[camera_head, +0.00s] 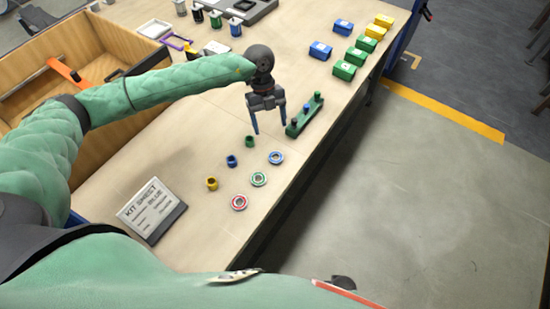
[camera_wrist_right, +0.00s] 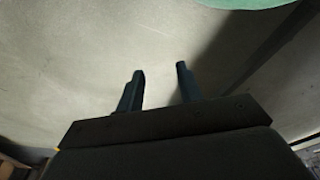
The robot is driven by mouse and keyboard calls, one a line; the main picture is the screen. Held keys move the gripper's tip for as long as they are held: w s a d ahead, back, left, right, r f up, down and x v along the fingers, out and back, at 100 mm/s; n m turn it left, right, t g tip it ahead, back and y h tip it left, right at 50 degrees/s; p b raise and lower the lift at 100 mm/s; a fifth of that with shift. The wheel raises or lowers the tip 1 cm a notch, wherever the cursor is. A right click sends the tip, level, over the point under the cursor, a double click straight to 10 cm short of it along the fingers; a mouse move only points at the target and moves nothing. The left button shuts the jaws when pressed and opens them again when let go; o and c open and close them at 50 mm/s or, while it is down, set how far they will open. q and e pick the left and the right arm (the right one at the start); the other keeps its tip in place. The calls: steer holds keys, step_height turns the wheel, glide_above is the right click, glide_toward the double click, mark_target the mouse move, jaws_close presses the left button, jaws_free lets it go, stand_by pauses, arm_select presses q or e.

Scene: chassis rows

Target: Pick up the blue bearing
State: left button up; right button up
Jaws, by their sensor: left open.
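The blue bearing (camera_head: 276,157) is a flat ring lying on the table near its right edge in the head view. A green bearing (camera_head: 259,179) and a red bearing (camera_head: 239,202) lie in a row below it. My left gripper (camera_head: 270,128) is open and empty, with its fingers pointing down, above the bearing in the picture and apart from it. My right gripper (camera_wrist_right: 160,70) has its fingers apart with nothing between them. The right wrist view shows only bare floor beyond them and no bearing.
Small green (camera_head: 250,141), blue (camera_head: 232,161) and yellow (camera_head: 212,183) bushings lie left of the bearings. A green bar with pegs (camera_head: 305,115) stands beside my left gripper. A kit sheet stand (camera_head: 152,210) and a wooden bin (camera_head: 30,80) are at left. Coloured boxes (camera_head: 345,70) stand farther back.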

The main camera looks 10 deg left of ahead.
arm_select(q)
steer(key=b, duration=0.4)
glide_toward(276, 160)
steer(key=r, duration=0.1)
arm_select(e)
step_height(276, 160, up, 12)
steer(key=w+a, duration=0.2)
steer(key=w, duration=0.1)
arm_select(q)
steer(key=shift+a+f, duration=0.15)
steer(key=shift+f, duration=0.1)
steer(key=shift+p+x, duration=0.4)
steer(key=shift+x, duration=0.5)
steer(key=p+x, duration=0.2)
steer(key=x, duration=0.1)
steer(key=shift+s+d+f, duration=0.15)
steer(key=shift+d+f, duration=0.05)
steer(key=shift+f, duration=0.05)
steer(key=shift+p+x, duration=0.4)
steer(key=shift+x, duration=0.4)
steer(key=c, duration=1.1)
arm_select(e)
steer(key=s+d+f, duration=0.2)
steer(key=s+f, duration=0.1)
steer(key=f, duration=0.8)
arm_select(q)
steer(key=shift+r, duration=0.2)
arm_select(e)
steer(key=shift+s+f, duration=0.1)
